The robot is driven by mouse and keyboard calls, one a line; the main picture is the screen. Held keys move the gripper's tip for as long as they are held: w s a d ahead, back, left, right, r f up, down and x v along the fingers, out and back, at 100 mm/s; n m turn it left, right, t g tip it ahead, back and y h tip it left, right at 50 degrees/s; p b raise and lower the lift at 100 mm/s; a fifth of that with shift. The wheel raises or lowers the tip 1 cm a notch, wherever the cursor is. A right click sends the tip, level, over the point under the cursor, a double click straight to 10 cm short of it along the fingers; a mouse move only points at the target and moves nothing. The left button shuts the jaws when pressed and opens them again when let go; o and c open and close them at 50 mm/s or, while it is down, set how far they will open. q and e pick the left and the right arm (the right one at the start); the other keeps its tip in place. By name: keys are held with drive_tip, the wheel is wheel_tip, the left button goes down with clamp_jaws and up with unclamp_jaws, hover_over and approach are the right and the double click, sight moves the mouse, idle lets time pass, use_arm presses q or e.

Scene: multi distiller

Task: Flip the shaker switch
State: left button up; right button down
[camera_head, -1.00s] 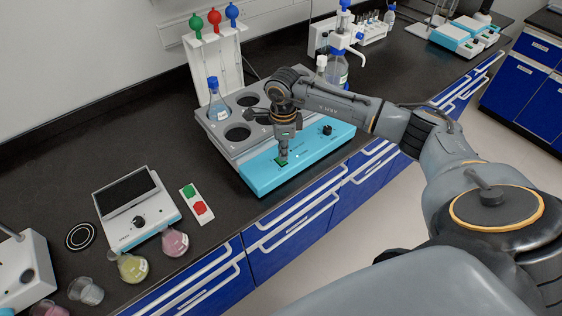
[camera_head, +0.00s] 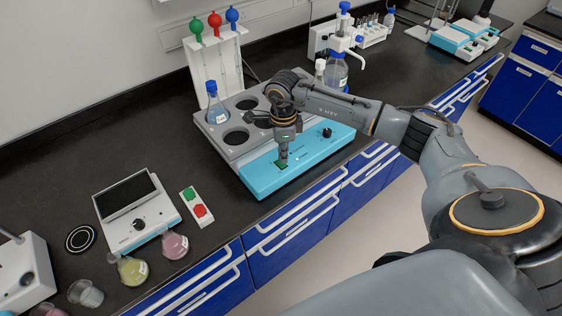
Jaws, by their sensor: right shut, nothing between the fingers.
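The shaker (camera_head: 262,178) is a grey platform with round wells and a light-blue front panel, on the black bench. A small green switch (camera_head: 281,164) sits on the left part of the panel, and a black knob (camera_head: 326,133) on the right part. My right gripper (camera_head: 283,157) is shut and empty, pointing down with its tips right at the switch. I cannot tell whether the tips touch it, and they hide part of it. My left gripper is not in view.
Green, red and blue knobs top a white stand (camera_head: 217,62) behind the shaker. A bottle with a blue pump (camera_head: 337,66) stands to its right. At left are a hotplate (camera_head: 132,213), a green-and-red button box (camera_head: 197,206) and small flasks (camera_head: 131,269). The bench between is clear.

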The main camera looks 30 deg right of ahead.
sight(283, 165)
drive_tip(key=shift+s+f+b, duration=0.1)
drive_tip(key=shift+f+b, duration=0.9)
drive_tip(key=shift+f, duration=0.15)
idle(0.7)
drive_tip(key=shift+r+p, duration=0.75)
drive_tip(key=shift+r, duration=0.4)
drive_tip(key=shift+r+p, duration=1.25)
drive_tip(key=shift+r, duration=1.2)
drive_tip(key=shift+f, duration=0.1)
